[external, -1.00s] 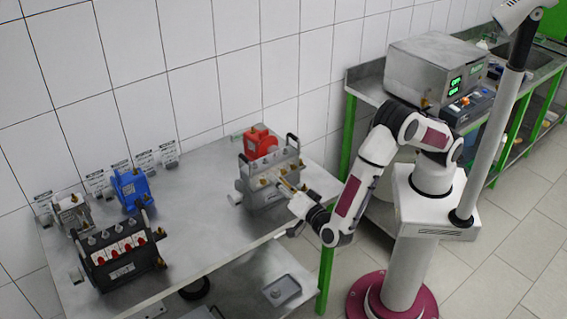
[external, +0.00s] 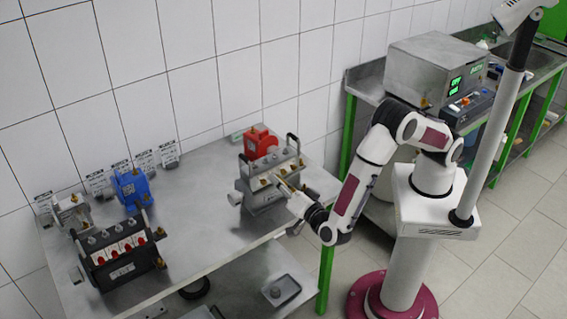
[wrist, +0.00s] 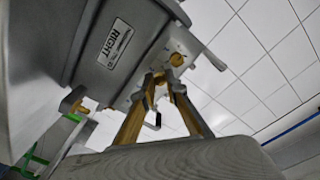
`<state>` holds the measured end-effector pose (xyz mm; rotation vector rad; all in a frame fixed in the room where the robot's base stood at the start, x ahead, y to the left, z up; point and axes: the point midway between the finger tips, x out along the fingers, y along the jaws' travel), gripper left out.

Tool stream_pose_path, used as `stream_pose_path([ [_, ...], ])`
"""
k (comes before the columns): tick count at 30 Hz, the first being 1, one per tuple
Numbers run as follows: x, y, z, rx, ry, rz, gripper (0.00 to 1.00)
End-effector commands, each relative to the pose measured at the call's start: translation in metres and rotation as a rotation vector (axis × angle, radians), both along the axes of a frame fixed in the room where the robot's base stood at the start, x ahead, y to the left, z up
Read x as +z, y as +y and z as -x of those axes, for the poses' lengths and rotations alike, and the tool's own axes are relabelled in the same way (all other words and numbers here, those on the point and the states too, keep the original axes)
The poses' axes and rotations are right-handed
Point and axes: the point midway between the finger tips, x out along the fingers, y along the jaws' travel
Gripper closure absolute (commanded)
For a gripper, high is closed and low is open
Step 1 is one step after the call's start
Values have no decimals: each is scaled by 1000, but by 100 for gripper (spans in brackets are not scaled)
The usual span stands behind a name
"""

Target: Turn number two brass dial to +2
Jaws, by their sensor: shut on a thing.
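The grey pump box (external: 268,196) stands at the right part of the steel table, with a row of brass dials on its upper face. My gripper (external: 284,185) reaches the box from the right front. In the wrist view its two brass-coloured fingers (wrist: 163,80) converge and are shut on a brass dial. The fingertips partly hide the grip. I cannot read the dial's number or its setting.
A red pump (external: 260,143) stands just behind the grey box. Black handles rise at the box's ends. A blue pump (external: 131,188) and a dark box with red knobs (external: 122,254) stand at the left. The middle of the table (external: 205,210) is clear.

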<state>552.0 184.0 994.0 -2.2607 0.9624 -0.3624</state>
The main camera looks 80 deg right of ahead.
Motion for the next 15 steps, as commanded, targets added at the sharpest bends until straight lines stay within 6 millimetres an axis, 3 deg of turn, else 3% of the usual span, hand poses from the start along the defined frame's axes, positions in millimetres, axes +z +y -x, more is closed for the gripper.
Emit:
stream_pose_path([
  [13,0,0,0,0,37,38,100],
  [14,0,0,0,0,37,38,82],
  [15,0,0,0,0,37,38,72],
])
